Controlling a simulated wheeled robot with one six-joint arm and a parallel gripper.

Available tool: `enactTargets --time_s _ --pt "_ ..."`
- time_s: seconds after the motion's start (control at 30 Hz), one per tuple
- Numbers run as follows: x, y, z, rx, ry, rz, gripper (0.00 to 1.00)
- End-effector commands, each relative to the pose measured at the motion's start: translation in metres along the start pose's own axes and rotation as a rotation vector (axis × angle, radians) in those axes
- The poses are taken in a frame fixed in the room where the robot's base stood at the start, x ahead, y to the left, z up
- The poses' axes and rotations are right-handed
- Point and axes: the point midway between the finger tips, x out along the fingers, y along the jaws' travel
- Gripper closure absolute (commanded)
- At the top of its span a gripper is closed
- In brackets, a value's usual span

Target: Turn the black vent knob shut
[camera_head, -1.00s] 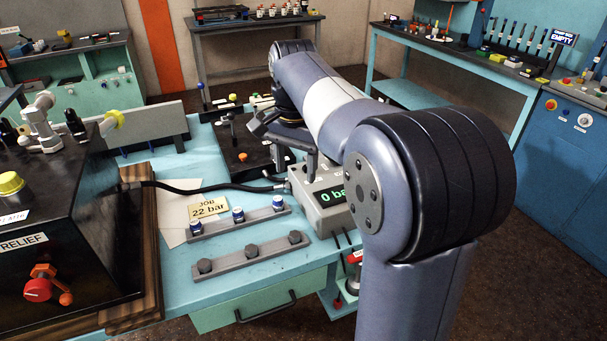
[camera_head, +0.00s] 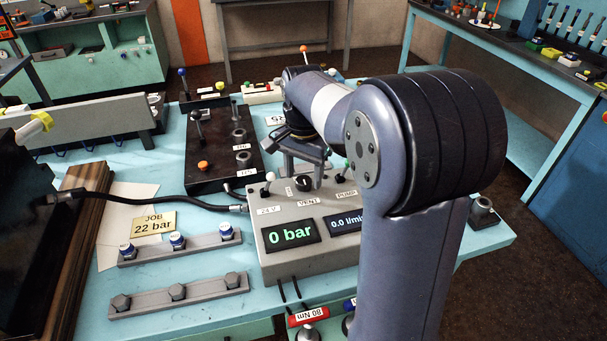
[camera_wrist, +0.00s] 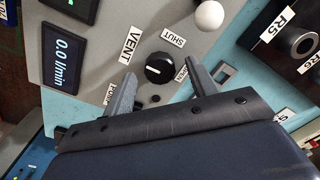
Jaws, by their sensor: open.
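The black vent knob (camera_wrist: 159,67) is on a grey panel box beside the VENT label, with a SHUT label above it in the wrist view. A short white mark shows on its face, pointing roughly left in that view. In the head view the knob (camera_head: 302,184) is just behind the VENT label. My gripper (camera_wrist: 161,75) is open and empty, its fingertips on either side of the knob's lower part in the wrist view. I see no contact, and their height above the panel is unclear. My gripper (camera_head: 305,172) is over the back of the box in the head view.
The grey box (camera_head: 275,263) has displays reading 0 bar and 0.0 l/min. A white-tipped lever (camera_wrist: 209,15) stands near the knob.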

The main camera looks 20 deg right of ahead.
Motion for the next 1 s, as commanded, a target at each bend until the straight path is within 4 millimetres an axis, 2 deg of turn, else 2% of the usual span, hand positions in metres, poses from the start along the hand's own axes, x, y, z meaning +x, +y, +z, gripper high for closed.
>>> enactTargets --time_s 0.1,0.37,0.9,1.0 --pt "0.0068 0.0002 0.0000 0.000 0.000 0.000 0.45" --pt "0.0081 0.0002 0.0000 0.000 0.000 0.000 0.45" --pt "0.0077 0.0002 0.0000 0.000 0.000 0.000 0.87" --pt "0.0076 0.0002 0.0000 -0.001 0.000 0.000 0.89"
